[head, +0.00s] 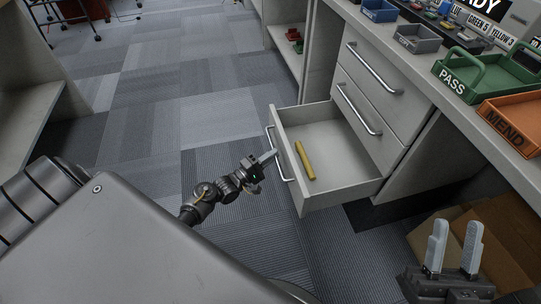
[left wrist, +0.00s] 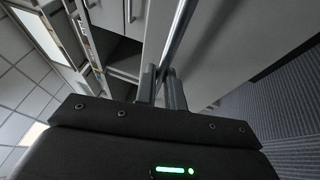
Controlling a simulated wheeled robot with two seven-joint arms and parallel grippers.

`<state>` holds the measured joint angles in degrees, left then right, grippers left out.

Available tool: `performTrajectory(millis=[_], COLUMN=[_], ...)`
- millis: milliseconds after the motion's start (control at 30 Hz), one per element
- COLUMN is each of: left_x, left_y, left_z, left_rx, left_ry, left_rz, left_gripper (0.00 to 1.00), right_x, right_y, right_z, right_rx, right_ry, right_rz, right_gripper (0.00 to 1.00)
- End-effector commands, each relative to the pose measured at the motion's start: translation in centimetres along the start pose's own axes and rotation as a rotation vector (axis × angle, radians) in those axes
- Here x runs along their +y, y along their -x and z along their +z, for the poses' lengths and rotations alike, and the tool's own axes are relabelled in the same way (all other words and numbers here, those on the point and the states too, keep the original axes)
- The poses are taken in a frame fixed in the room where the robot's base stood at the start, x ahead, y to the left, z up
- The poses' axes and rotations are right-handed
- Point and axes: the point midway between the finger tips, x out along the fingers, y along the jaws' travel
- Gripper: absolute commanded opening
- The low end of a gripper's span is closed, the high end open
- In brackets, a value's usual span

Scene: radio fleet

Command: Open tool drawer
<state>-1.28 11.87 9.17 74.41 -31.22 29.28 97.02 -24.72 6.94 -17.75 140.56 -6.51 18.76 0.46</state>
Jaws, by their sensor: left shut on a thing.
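The tool drawer (head: 350,190) is the lowest of three drawers and is pulled well out in the head view. A yellow stick-like tool (head: 305,160) lies inside it near the front panel. My left gripper (head: 268,156) is shut on the drawer's metal bar handle (head: 279,160). In the left wrist view the two fingers (left wrist: 162,78) close around the handle bar (left wrist: 178,40). My right gripper (head: 454,246) is at the lower right of the head view, its two pale fingers apart and empty.
Two shut drawers (head: 365,85) sit above it. The counter holds a green PASS tray (head: 455,83), an orange MEND tray (head: 510,118), and grey (head: 418,40) and blue (head: 380,12) bins. Cardboard boxes (head: 500,235) stand at the lower right. The carpet left of the drawer is clear.

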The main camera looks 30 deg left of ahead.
Motion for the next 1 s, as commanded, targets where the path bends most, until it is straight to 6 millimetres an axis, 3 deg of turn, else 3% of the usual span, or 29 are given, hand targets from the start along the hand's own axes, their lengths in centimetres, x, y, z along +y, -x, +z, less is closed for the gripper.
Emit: performTrajectory(millis=[100,133,300,667,1000], left_x=[0.1,0.1,0.1,0.0,0.1], left_y=[0.0,0.0,0.1,0.8,7.2], left_z=[-0.1,-0.1,-0.1,-0.1,-0.1], left_rx=[0.003,0.003,0.002,0.002,0.003], left_ry=[-0.002,-0.002,-0.001,0.0,0.0], left_rz=[0.001,0.001,0.0,-0.002,-0.003], left_gripper=[0.0,0.13,0.32,0.32,0.32], right_x=[0.0,0.0,0.0,-0.1,-1.2], right_y=[0.0,0.0,0.0,-0.2,-0.1], right_z=[0.0,0.0,0.0,0.0,1.9], right_rx=[0.0,0.0,0.001,-0.009,-0.195], right_ry=[0.0,0.0,0.0,-0.001,-0.018], right_rz=[0.0,0.0,0.0,-0.003,-0.035], right_gripper=[0.36,0.36,0.36,0.36,0.36])
